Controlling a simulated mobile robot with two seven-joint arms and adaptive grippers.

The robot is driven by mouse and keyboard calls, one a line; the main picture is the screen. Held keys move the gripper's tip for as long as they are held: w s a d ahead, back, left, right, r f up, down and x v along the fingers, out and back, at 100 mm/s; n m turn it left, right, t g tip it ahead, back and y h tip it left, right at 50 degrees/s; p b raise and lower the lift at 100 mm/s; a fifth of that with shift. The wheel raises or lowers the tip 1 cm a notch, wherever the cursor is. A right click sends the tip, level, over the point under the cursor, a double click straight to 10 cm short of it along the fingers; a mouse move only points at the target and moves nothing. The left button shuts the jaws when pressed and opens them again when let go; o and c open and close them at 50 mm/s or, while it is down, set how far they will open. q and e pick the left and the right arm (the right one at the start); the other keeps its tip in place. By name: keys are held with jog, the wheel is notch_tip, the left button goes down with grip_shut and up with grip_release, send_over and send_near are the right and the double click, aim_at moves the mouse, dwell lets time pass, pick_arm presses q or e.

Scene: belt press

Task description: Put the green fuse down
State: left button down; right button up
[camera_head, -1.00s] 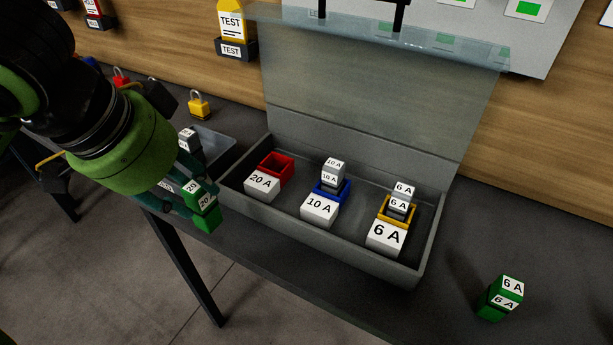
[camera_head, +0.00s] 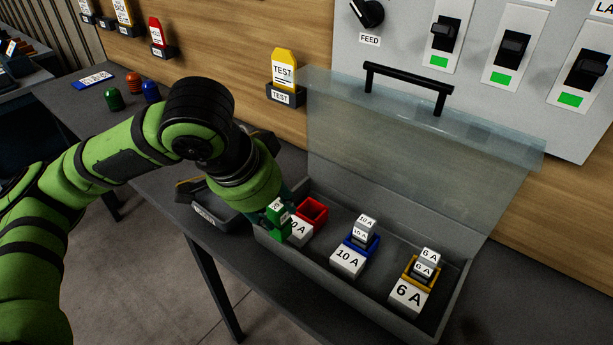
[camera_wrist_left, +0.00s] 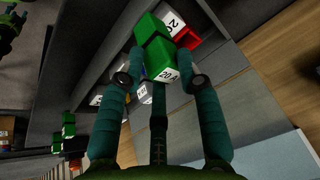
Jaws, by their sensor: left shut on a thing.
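The green fuse, with white 20 A labels, shows in the head view (camera_head: 279,219) and in the left wrist view (camera_wrist_left: 157,52). My left gripper (camera_wrist_left: 160,78) is shut on it, one finger on each side. In the head view the gripper (camera_head: 280,212) holds the fuse at the left end of the grey fuse box (camera_head: 369,317). There it partly covers the 20 A label block (camera_head: 300,232), in front of the red holder (camera_head: 313,211). I cannot tell whether the fuse touches the box. My right gripper is not in view.
The box's clear lid (camera_head: 420,135) stands open behind it. Grey fuses stand in the blue holder (camera_head: 358,247) and yellow holder (camera_head: 420,278). A grey tray (camera_head: 212,212) is left of the box. Switches (camera_head: 443,35) are on the wall panel.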

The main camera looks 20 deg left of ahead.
pick_arm(q)
jog(key=shift+w+d+f+p, duration=0.15)
jog(key=shift+w+d+f, duration=0.4)
jog(key=shift+w, duration=0.85)
jog(key=shift+w+d+f+p, duration=0.15)
jog(key=shift+w+d+f, duration=0.45)
jog(key=shift+w, duration=0.8)
jog(key=shift+w+d+f+p, duration=0.15)
jog(key=shift+w+d+f, duration=0.4)
jog(key=shift+w, duration=0.85)
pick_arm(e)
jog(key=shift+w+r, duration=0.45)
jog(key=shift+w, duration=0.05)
pick_arm(q)
jog(key=shift+a+f, duration=0.15)
jog(key=shift+f, duration=0.1)
jog(key=c, duration=0.8)
grip_release()
jog(key=shift+f, duration=0.1)
jog(key=shift+c, duration=0.2)
jog(key=shift+r, duration=0.45)
jog(key=v, duration=1.1)
jog(key=shift+s+r+p, duration=0.2)
jog(key=shift+r+p, duration=0.05)
jog(key=shift+p, duration=0.05)
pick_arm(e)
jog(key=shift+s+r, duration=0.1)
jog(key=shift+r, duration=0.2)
